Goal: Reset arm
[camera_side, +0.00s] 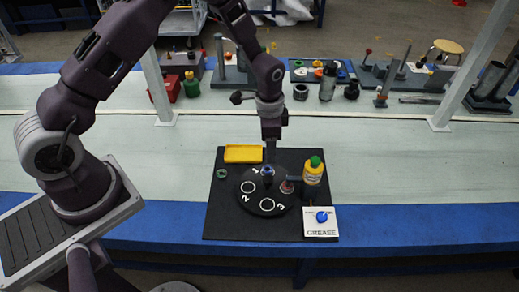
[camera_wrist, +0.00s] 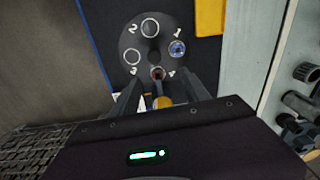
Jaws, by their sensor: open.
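My gripper (camera_side: 268,148) points down above the work mat, near the back of a black round plate (camera_side: 268,209). Its two fingers show apart in the wrist view (camera_wrist: 160,98), and I see nothing held between them. The plate has numbered ring-marked places. A blue-topped part (camera_side: 267,171) stands at place 1; it also shows in the wrist view (camera_wrist: 177,48). A reddish part (camera_side: 287,187) sits at the plate's right side, also in the wrist view (camera_wrist: 157,73). Places 2 and 3 show only rings. In the side view, the fingertips' height above the plate is unclear.
A yellow tray (camera_side: 243,153) and a green ring (camera_side: 222,173) lie on the mat. Tools and fixtures line the back.

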